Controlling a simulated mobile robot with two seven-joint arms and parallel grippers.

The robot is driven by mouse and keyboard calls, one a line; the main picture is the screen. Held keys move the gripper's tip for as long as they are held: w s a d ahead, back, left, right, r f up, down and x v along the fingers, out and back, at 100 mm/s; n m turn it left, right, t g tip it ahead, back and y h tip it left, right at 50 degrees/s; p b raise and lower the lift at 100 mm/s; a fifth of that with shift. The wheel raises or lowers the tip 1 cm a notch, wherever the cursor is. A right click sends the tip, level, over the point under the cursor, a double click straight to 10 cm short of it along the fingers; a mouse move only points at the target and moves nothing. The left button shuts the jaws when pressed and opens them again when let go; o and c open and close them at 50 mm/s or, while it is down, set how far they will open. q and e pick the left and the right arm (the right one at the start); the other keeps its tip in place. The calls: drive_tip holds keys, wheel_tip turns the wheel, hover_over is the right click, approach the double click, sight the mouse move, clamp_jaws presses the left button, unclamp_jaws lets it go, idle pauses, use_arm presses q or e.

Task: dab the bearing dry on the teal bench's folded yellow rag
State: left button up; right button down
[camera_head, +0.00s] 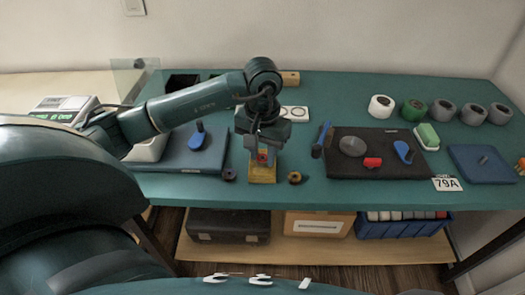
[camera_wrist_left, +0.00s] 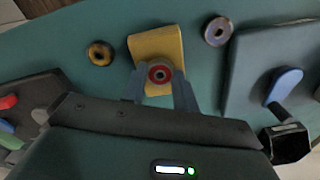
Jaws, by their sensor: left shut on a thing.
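The folded yellow rag (camera_head: 262,177) lies on the teal bench (camera_head: 330,110) near its front edge; it also shows in the left wrist view (camera_wrist_left: 152,42). My left gripper (camera_head: 263,157) points down over the rag. The bearing shows as a red patch between the fingers in the head view (camera_head: 262,155). It overlaps the rag's near part in the wrist view; I cannot tell whether it touches the cloth. My right gripper is out of view.
A dark ring (camera_head: 229,175) lies left of the rag and a brass ring (camera_head: 294,178) right of it, both close. A black mat (camera_head: 345,170) with tools lies to the right, a blue-grey mat (camera_head: 180,162) to the left. Several tape rolls (camera_head: 413,110) stand back right.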

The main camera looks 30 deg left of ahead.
use_arm(q)
drive_tip(key=shift+r+p, duration=1.5)
drive_tip(key=shift+r, duration=1.5)
drive_tip(key=shift+a, duration=0.1)
